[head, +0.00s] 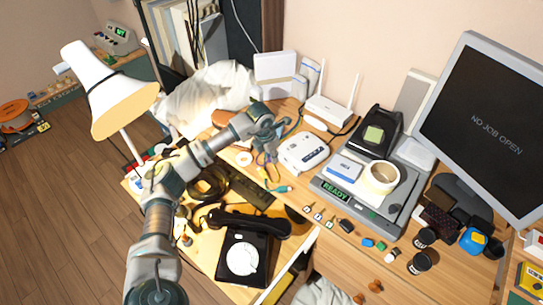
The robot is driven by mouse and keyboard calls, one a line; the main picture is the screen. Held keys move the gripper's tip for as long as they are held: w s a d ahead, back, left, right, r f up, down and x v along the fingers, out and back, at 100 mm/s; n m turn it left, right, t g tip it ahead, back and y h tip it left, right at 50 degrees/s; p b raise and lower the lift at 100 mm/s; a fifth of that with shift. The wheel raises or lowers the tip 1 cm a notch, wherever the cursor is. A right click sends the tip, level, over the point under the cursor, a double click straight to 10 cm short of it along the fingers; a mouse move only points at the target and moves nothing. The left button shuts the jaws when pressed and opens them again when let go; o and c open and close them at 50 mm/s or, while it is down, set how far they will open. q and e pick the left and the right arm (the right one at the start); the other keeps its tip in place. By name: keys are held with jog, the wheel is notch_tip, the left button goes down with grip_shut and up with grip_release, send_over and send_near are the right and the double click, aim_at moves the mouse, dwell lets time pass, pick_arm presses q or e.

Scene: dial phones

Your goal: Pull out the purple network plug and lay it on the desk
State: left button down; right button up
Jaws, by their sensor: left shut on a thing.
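My left gripper (272,131) is at the back of the desk, just left of the white network box (303,152). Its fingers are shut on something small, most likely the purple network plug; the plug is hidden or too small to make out. Thin purple-blue, yellow and teal cables (266,166) hang below the gripper. A teal plug (284,188) lies on the desk in front of the box. My right gripper is not in view. The wooden desk (330,262) has some bare surface.
A black dial phone (246,245) stands at the front left, with a dark keyboard behind it. A white lamp (107,95) stands at the left.

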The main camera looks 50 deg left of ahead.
pick_arm(q)
jog(key=shift+s+f, duration=0.1)
jog(key=shift+s, duration=0.05)
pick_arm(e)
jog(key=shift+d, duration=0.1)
pick_arm(q)
jog(key=shift+s+a, duration=0.1)
jog(key=shift+s+p, duration=0.5)
jog(key=shift+s, duration=0.55)
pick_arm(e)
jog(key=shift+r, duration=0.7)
